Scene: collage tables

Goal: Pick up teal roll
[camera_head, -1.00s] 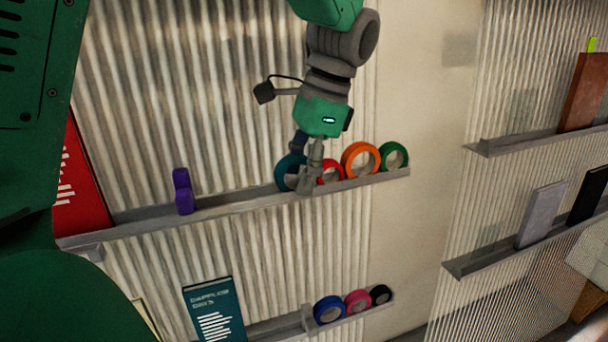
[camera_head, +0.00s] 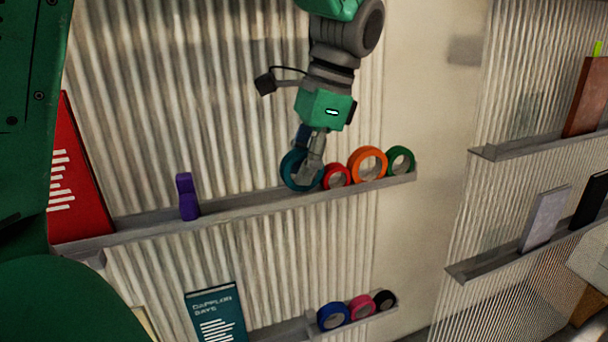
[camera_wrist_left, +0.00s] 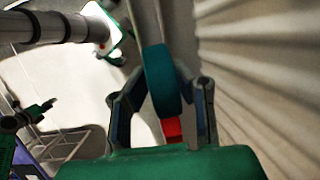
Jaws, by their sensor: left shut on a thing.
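The teal roll (camera_head: 288,170) stands on the upper shelf (camera_head: 240,206), at the left end of a row of rolls. My left gripper (camera_head: 308,178) comes down from above and is shut on the teal roll, with a finger across its right part. In the left wrist view the teal roll (camera_wrist_left: 162,80) sits edge-on between the two fingers (camera_wrist_left: 163,92). Whether it is clear of the shelf, I cannot tell. My right gripper does not show.
A red roll (camera_head: 337,167), an orange roll (camera_head: 383,164) and a green roll (camera_head: 410,158) stand close on the right. A purple object (camera_head: 187,197) and a red book (camera_head: 75,185) stand to the left. More rolls (camera_head: 333,317) and a teal book (camera_head: 216,315) occupy the lower shelf.

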